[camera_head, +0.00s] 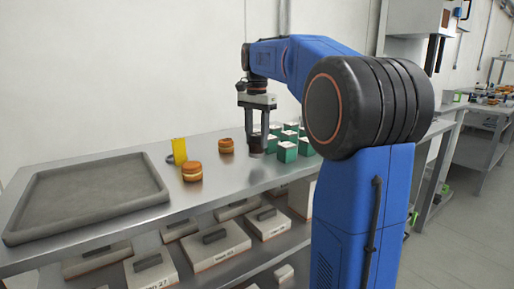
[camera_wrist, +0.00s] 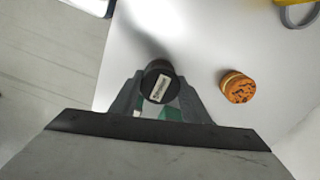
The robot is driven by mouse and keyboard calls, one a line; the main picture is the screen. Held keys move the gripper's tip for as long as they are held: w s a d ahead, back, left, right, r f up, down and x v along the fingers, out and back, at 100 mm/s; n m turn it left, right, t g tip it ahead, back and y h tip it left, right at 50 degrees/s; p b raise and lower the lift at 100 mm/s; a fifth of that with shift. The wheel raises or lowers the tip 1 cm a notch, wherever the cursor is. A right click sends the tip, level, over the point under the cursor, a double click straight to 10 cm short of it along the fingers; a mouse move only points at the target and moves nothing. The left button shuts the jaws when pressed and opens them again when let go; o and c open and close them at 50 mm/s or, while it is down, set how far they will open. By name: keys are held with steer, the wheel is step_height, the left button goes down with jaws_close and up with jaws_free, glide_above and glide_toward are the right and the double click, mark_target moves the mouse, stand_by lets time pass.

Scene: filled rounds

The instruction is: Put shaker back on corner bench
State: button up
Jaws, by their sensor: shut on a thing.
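The shaker shows in the wrist view as a dark round top with a white label (camera_wrist: 159,84), between the two fingers of my gripper (camera_wrist: 162,92). In the head view my gripper (camera_head: 258,140) points down over the steel bench (camera_head: 225,180), shut on the dark shaker (camera_head: 257,147). The shaker is close to the bench top; I cannot tell whether it touches it. Its lower part is hidden in the wrist view. Which bench is the corner bench cannot be told from any label.
Green white-topped boxes (camera_head: 287,152) stand close right of the shaker. Two filled rounds (camera_head: 192,172) (camera_head: 226,145) and a yellow item (camera_head: 179,150) stand left. A grey tray (camera_head: 88,192) fills the left end. Labelled boxes (camera_head: 215,250) sit on the shelf below. Other benches (camera_head: 481,147) stand far right.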

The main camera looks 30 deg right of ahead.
mark_target(257, 146)
steer(key=shift+f, duration=1.65)
steer(key=shift+f, duration=0.1)
steer(key=o, duration=1.1)
step_height(257, 146, up, 12)
steer(key=shift+r, duration=0.1)
